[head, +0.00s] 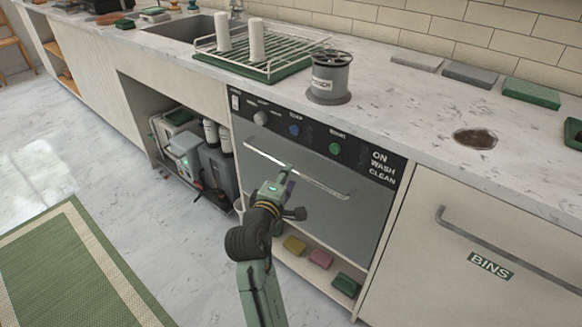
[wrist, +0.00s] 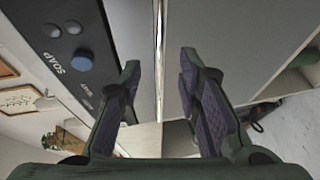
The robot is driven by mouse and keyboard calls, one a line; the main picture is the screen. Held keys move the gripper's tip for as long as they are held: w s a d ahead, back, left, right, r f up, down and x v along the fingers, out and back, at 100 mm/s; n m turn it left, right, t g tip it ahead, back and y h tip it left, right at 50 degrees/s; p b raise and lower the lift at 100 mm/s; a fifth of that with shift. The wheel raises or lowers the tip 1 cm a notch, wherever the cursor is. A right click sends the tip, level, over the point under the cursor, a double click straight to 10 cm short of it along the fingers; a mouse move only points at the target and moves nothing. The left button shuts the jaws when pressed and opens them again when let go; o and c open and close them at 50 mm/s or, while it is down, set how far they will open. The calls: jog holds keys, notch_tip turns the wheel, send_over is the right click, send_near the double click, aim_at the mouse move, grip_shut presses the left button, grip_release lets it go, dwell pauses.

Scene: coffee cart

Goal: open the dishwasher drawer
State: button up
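The dishwasher drawer has a plain grey front (head: 345,225) below a black control panel (head: 306,138). The front looks flush with the cabinet, so the drawer appears shut. Its long silver bar handle (head: 322,182) runs across the upper part of the front. My gripper (head: 288,177) is at the middle of the handle. In the wrist view the handle (wrist: 158,60) runs between the two purple-padded fingers of my gripper (wrist: 159,68), with a gap on both sides. The gripper is open and holds nothing. My gripper hides a short part of the handle in the head view.
Sponges (head: 320,258) lie on a low shelf below the drawer. A bins cabinet (head: 478,250) stands to the right, an open bay with machines (head: 215,165) to the left. A grey canister (head: 329,80) and dish rack (head: 275,68) stand on the counter above. A green rug (head: 75,270) lies on the floor.

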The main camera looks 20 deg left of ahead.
jog(key=shift+w+a+f, duration=0.1)
jog(key=shift+w+f, duration=0.15)
jog(key=shift+w, duration=1.05)
jog(key=shift+w+a+f, duration=0.1)
jog(key=shift+w+f, duration=0.1)
jog(key=shift+w, duration=1.05)
jog(key=shift+c, duration=0.5)
grip_shut()
